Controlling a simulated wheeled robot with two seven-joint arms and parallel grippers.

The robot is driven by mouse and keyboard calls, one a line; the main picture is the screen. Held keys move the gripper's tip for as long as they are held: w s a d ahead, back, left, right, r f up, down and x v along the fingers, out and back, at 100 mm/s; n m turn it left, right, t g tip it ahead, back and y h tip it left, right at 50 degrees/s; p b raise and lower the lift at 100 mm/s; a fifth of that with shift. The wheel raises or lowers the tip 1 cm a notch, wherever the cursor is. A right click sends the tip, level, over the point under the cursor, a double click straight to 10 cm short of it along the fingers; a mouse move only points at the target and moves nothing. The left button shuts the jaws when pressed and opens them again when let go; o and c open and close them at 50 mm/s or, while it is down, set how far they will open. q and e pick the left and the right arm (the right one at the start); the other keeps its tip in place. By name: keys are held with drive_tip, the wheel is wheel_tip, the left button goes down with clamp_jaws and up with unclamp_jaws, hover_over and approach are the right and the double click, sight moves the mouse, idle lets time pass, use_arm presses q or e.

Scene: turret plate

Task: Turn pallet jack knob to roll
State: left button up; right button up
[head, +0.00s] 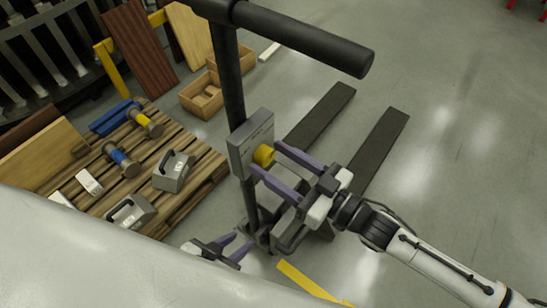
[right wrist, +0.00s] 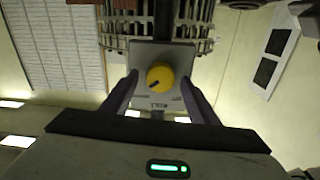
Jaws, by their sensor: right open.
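The yellow knob (head: 264,156) sits on the face of a grey box (head: 245,142) on the dark post of the pallet jack. In the right wrist view the knob (right wrist: 160,77) is centred, its dark pointer mark aimed to the lower left. Faint lettering shows below and to the right of it, too small to read surely. My right gripper (head: 267,159) is open, its purple fingers on either side of the knob with visible gaps in the wrist view. My left gripper (head: 234,246) is low beside the jack's base, fingers apart and empty, partly hidden by my body.
The jack's dark handle bar (head: 305,40) crosses above the box. Two dark forks (head: 378,150) extend to the back right. A wooden pallet (head: 205,165) with weights and blocks lies at left, with wooden bins (head: 203,98) behind it. Floor is clear at right.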

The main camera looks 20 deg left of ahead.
drive_tip(key=shift+w+a, duration=0.1)
drive_tip(key=shift+a, duration=0.15)
drive_tip(key=c, duration=1)
drive_tip(key=shift+c, duration=0.2)
